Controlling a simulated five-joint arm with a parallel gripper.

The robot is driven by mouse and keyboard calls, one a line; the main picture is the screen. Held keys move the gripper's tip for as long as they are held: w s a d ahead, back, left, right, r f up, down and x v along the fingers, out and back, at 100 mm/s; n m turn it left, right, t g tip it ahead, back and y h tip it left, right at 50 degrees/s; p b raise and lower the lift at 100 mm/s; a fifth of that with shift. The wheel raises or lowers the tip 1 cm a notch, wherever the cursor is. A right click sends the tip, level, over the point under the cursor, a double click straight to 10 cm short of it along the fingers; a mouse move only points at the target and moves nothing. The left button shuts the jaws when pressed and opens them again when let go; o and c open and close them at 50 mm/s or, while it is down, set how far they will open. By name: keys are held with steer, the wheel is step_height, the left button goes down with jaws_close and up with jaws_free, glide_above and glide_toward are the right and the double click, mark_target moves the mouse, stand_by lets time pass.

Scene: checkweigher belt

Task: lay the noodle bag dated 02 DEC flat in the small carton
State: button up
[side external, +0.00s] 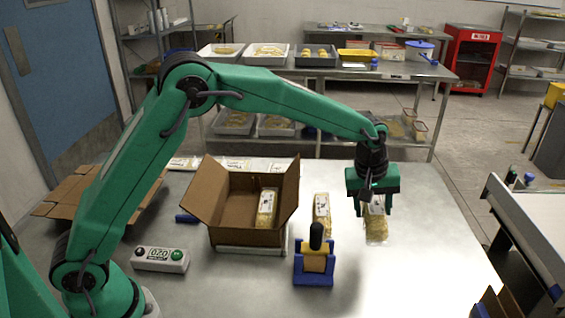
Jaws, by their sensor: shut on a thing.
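My gripper (374,209) is at the right of the steel table, shut on a noodle bag (377,229) that hangs below the fingers. I cannot tell whether the bag's lower end touches the table. The small carton (231,236) stands open with its flaps up, left of my gripper. One noodle bag (266,208) is inside it, against the right side and leaning or upright. Another noodle bag (321,211) is on the table between the carton and my gripper. The date print on the bags is too small to read.
A blue tape dispenser (313,268) stands in front of the carton's right side. A box with a display and buttons (160,260) lies front left. Flattened cardboard (68,191) is at the left. The table's front right (420,285) is clear. A conveyor (540,225) is at far right.

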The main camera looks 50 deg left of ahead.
steer(key=shift+r, duration=0.1)
steer(key=w+r+v, duration=0.1)
steer(key=w+v, duration=0.1)
steer(key=v, duration=1)
steer(key=s+a, duration=0.3)
steer(key=a, duration=0.7)
steer(key=s+a, duration=0.2)
steer(key=a, duration=0.8)
steer(key=s+a+y, duration=0.2)
steer(key=s+a, duration=0.8)
steer(key=a, duration=0.1)
steer(key=s+x, duration=0.1)
steer(key=x, duration=0.4)
steer(key=shift+s+a+f+n, duration=0.2)
steer(key=shift+s+f+n, duration=0.2)
steer(key=shift+f, duration=0.15)
steer(key=shift+f, duration=0.1)
steer(key=shift+s+d+f+x, duration=0.1)
steer(key=shift+s+d+x, duration=0.25)
steer(key=shift+x, duration=1.85)
steer(key=shift+s+d+f+x, duration=0.15)
steer(key=shift+s+x, duration=0.4)
steer(key=shift+x, duration=1.6)
steer(key=shift+s+d+f+x, duration=0.15)
steer(key=shift+s+x, duration=0.3)
steer(key=shift+x, duration=1.75)
